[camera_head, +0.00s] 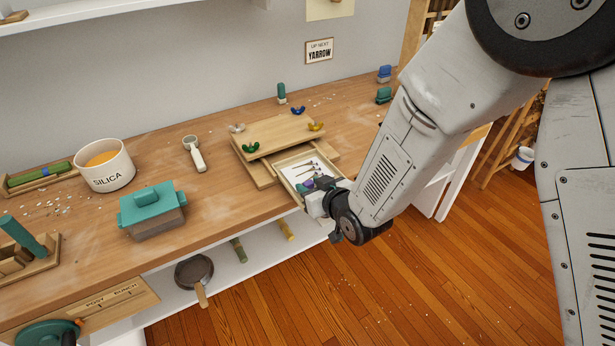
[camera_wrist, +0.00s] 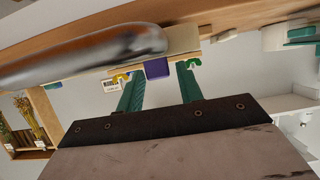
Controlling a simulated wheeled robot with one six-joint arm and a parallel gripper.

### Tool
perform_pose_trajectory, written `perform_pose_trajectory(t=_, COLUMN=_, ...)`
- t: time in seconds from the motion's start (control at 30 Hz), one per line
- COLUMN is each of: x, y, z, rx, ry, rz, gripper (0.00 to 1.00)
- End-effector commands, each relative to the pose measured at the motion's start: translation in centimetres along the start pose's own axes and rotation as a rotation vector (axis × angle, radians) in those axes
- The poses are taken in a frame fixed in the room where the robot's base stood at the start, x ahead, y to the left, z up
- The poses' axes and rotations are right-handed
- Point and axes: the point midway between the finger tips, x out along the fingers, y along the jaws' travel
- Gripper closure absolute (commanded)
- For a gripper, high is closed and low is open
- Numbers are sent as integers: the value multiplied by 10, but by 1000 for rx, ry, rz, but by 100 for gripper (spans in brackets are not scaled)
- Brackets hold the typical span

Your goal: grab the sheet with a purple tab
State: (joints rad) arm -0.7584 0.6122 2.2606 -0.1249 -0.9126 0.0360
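A purple tab (camera_wrist: 157,68) shows in the wrist view at the edge of a pale sheet or board. My gripper (camera_wrist: 162,78) is open, with its two teal fingers on either side of the tab and a gap at the right finger. In the head view my gripper (camera_head: 309,186) is at the front end of a shallow wooden tray (camera_head: 284,163) that sticks out from a wooden press (camera_head: 272,135). A white sheet (camera_head: 302,161) with small dark and purple shapes lies in the tray. My gripper partly hides its near end.
The press has several coloured wing nuts. A white scoop (camera_head: 196,155), a teal-lidded box (camera_head: 152,210) and a SILICA pot (camera_head: 104,165) stand to the left on the bench (camera_head: 215,210). A pan (camera_head: 194,272) is on the shelf below. A blurred metallic shape crosses the wrist view.

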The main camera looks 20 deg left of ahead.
Motion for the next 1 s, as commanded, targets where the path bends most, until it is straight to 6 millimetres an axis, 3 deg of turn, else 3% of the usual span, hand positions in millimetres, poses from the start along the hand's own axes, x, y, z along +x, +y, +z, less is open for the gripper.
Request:
perform_pose_trajectory(t=0.23, x=36, y=2, z=-2, rx=0, ry=-1, rz=0, gripper=64)
perform_pose_trajectory(t=0.57, x=43, y=2, z=-2, rx=0, ry=-2, rz=1, gripper=64)
perform_pose_trajectory(t=0.7, x=43, y=2, z=-2, rx=0, ry=-2, rz=1, gripper=97)
perform_pose_trajectory(t=1.0, x=43, y=2, z=-3, rx=0, ry=-1, rz=1, gripper=97)
